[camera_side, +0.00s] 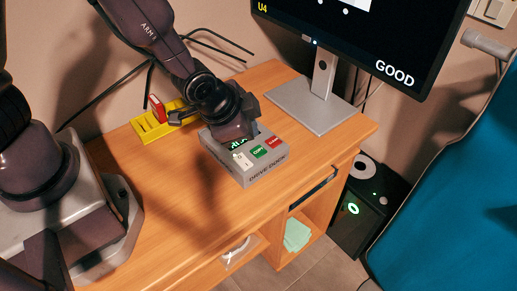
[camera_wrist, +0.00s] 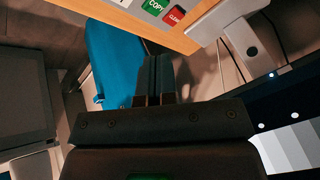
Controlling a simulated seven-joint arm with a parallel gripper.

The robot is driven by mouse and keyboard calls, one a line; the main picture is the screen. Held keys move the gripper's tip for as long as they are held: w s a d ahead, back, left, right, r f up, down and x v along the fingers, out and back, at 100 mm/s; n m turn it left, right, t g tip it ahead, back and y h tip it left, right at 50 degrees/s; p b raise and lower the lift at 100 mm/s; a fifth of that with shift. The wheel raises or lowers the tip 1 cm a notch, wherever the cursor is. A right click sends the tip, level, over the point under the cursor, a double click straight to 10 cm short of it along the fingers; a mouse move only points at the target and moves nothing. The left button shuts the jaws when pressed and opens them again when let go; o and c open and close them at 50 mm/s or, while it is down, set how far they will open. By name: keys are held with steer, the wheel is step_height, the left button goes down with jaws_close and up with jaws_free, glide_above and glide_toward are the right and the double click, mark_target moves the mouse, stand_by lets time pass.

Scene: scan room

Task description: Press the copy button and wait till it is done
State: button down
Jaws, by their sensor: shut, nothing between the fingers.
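The grey drive dock (camera_side: 236,172) sits on the wooden desk in the side view. Its front slope has a green COPY button (camera_side: 259,152), a red button (camera_side: 275,142), a white switch (camera_side: 241,160) and a small display with green text (camera_side: 238,144). In the wrist view the COPY button (camera_wrist: 155,7) and red button (camera_wrist: 175,14) show at the top edge. My gripper (camera_side: 235,122) is over the rear of the dock and hides its top. Its fingers (camera_wrist: 154,80) are shut and empty in the wrist view, apart from the COPY button there.
A yellow rack (camera_side: 153,130) holding a red item (camera_side: 157,108) stands left of the dock. A monitor (camera_side: 365,40) behind shows "U4" and "GOOD"; its grey stand base (camera_side: 315,103) is right of the dock. A blue chair (camera_side: 450,190) is at right. The front desk surface is clear.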

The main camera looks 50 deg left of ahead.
mark_target(259, 152)
steer(key=w+r+t, duration=0.1)
steer(key=w+t, duration=0.1)
steer(key=w+a+r+m+t, duration=0.1)
steer(key=w, duration=0.1)
steer(key=shift+r+y, duration=0.3)
steer(key=shift+f, duration=4.45)
steer(key=shift+f, duration=0.1)
steer(key=shift+f, duration=0.3)
steer(key=shift+f, duration=0.4)
steer(key=shift+r, duration=0.8)
